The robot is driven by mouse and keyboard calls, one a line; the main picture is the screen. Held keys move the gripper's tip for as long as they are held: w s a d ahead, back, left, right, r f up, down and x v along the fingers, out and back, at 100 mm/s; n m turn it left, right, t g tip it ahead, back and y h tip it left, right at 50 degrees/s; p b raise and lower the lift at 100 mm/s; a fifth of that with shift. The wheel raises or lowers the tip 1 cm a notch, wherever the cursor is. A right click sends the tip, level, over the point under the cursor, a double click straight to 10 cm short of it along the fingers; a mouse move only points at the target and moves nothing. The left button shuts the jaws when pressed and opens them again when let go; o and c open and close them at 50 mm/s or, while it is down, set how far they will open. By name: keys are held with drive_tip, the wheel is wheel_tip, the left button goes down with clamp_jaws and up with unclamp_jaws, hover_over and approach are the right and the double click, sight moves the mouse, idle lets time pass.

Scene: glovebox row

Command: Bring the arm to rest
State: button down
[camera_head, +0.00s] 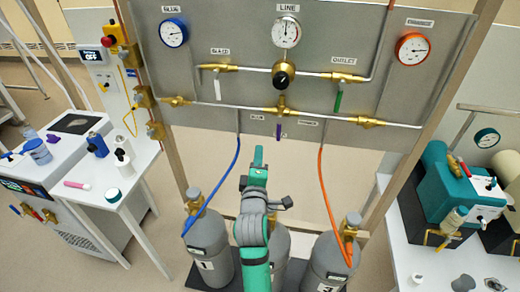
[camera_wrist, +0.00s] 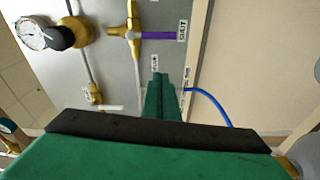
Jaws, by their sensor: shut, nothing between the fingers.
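My gripper (camera_head: 258,158) is at the end of my green arm, which reaches up from the bottom middle of the head view. Its fingers are together with nothing between them. It points toward the grey gas panel (camera_head: 215,140), below the purple-handled valve, and looks apart from it. In the wrist view the closed green fingers (camera_wrist: 160,88) show beyond a dark bar, with the purple valve handle (camera_wrist: 158,36) above them. My arm hides part of the middle gas cylinder (camera_head: 279,250).
Cylinders with a blue hose (camera_head: 227,175) and an orange hose (camera_head: 326,190) stand either side of my arm. A white table (camera_head: 130,185) with bottles is at left. A bench with a teal machine (camera_head: 455,185) is at right. Floor shows below the panel.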

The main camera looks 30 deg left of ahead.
idle(0.4)
drive_tip(key=s+d+f+m+h, duration=0.4)
drive_tip(key=s+d+f+m, duration=1)
drive_tip(key=s+f, duration=0.4)
drive_tip(key=s+d+m+h, duration=0.1)
drive_tip(key=s+d+m, duration=0.1)
drive_tip(key=s+d, duration=0.3)
drive_tip(key=s+d+f+m+h, duration=0.1)
drive_tip(key=s+d+m, duration=0.2)
drive_tip(key=s, duration=0.8)
drive_tip(key=s+d+f+m+g+h, duration=0.1)
drive_tip(key=s+d+m, duration=0.1)
drive_tip(key=s+d, duration=0.5)
drive_tip(key=shift+s+h, duration=0.3)
drive_tip(key=shift+s, duration=0.2)
drive_tip(key=shift+a, duration=0.1)
